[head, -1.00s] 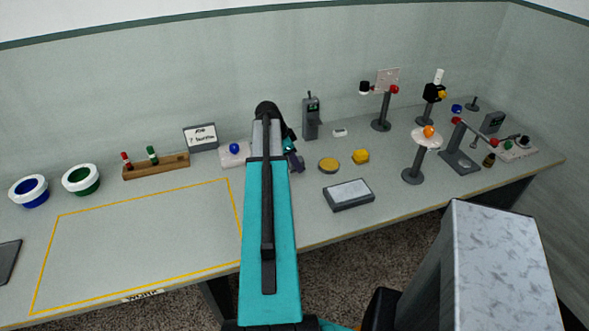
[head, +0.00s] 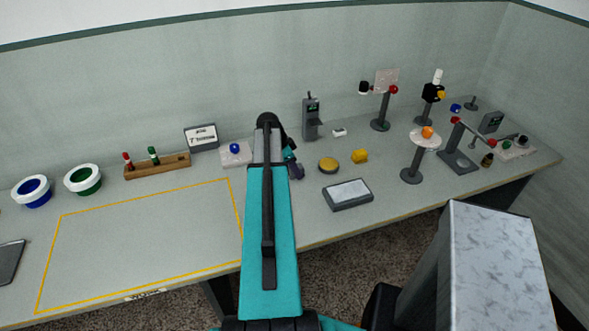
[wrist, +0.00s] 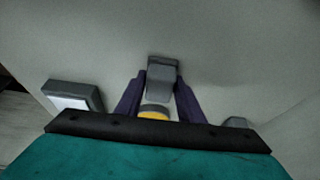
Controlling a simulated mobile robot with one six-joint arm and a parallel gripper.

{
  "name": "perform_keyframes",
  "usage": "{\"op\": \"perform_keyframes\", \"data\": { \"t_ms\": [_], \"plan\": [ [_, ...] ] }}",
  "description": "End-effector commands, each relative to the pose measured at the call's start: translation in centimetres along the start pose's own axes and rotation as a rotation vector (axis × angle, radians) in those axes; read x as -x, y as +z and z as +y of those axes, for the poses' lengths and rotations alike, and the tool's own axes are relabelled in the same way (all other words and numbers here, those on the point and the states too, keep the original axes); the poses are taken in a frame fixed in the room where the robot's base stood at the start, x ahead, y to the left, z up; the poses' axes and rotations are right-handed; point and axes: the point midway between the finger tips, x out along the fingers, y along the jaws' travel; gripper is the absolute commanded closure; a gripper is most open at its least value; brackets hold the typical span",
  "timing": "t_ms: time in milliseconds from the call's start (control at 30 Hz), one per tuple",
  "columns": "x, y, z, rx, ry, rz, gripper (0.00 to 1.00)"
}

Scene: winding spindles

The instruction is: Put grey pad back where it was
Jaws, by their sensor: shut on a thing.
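My gripper (wrist: 160,88) has its two purple fingers closed on a small grey block, which I take to be the grey pad (wrist: 162,78). It sits between the fingertips in the wrist view. In the head view my gripper (head: 294,169) is low over the middle of the bench, and the pad cannot be made out there. A round yellow disc with a grey rim (head: 328,165) lies just right of the gripper. A yellow and grey round thing also shows between the fingers in the wrist view (wrist: 153,113), partly hidden by my wrist.
A grey tray with a pale top (head: 348,193) lies at the front right. A tall grey device (head: 311,120) stands behind the gripper. A blue knob on a pale plate (head: 235,149) is left. Several stands crowd the right. The yellow-outlined area (head: 140,242) is empty.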

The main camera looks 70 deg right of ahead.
Motion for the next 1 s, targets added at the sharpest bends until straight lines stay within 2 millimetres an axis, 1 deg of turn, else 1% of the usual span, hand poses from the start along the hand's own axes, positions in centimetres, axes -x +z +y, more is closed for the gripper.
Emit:
{"op": "perform_keyframes", "data": {
  "t_ms": [167, 467, 500, 567, 600, 1000],
  "plan": [
    [-0.01, 0.01, -0.01, 0.000, 0.000, 0.000, 0.90],
    [-0.61, 0.28, -0.02, 0.000, 0.000, 0.000, 0.90],
    [-0.52, 0.25, -0.01, 0.000, 0.000, 0.000, 0.59],
    [-0.53, 0.27, -0.02, 0.000, 0.000, -0.001, 0.49],
    [-0.55, 0.28, -0.04, 0.000, -0.001, -0.001, 0.47],
    [-0.57, 0.34, -0.23, 0.001, -0.005, -0.002, 0.47]
  ]
}}
